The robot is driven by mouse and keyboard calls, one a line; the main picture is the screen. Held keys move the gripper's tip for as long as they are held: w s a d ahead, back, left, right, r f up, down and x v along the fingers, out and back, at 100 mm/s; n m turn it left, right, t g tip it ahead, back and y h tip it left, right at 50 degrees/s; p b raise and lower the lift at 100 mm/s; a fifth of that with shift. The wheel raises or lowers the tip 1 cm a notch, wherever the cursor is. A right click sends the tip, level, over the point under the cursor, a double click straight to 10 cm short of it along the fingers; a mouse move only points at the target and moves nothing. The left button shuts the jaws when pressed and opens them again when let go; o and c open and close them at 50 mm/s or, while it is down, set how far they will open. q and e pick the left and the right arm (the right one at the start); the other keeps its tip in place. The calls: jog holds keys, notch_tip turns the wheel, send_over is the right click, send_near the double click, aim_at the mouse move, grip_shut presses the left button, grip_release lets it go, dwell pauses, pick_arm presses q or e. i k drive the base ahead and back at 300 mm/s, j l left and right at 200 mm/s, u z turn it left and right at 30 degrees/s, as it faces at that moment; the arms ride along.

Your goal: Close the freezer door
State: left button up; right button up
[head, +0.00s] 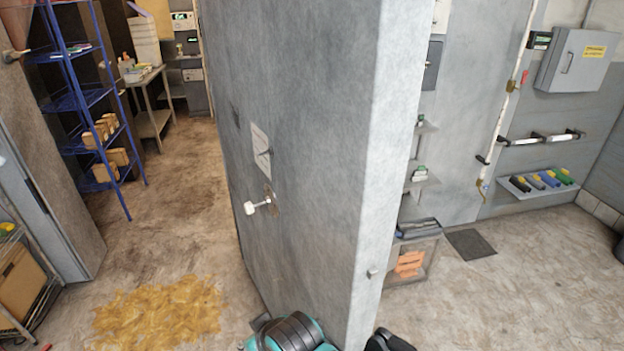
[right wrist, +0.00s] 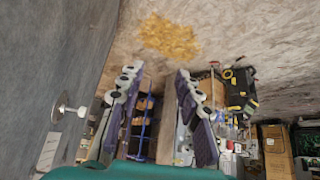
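The freezer door (head: 300,130) is a tall grey slab standing open in the middle of the head view, its edge towards me. A white knob-like handle (head: 258,206) sticks out of its left face, below a white label. In the right wrist view the door (right wrist: 55,50) fills the left side, with the handle (right wrist: 68,110) showing. My right gripper (right wrist: 157,78) is open with nothing between its fingers, beside the door and apart from the handle. A teal and black arm part of mine shows at the bottom of the head view. My left gripper is not in view.
A blue shelf rack (head: 75,95) with boxes stands at the left. A yellow patch (head: 160,308) lies on the floor left of the door. On the right are a wall cabinet (head: 578,60), a shelf of coloured items (head: 540,182) and a dark floor mat (head: 470,243). Floor on both sides is largely clear.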

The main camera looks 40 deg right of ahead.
aim_at(317, 100)
jog(key=k+l, duration=0.15)
jog(key=l, duration=0.2)
jog(key=k+l, duration=0.1)
jog(key=l, duration=0.25)
jog(key=k+l, duration=0.15)
jog(key=l, duration=0.25)
jog(key=k+l, duration=0.1)
jog(key=l, duration=0.25)
jog(key=k+l, duration=0.15)
jog(key=l, duration=0.2)
jog(key=k+l, duration=0.1)
jog(key=l, duration=0.25)
jog(key=i+l+u, duration=0.15)
jog(key=l, duration=1.1)
jog(key=i+l+u, duration=0.2)
jog(key=l, duration=1.1)
jog(key=j, duration=0.1)
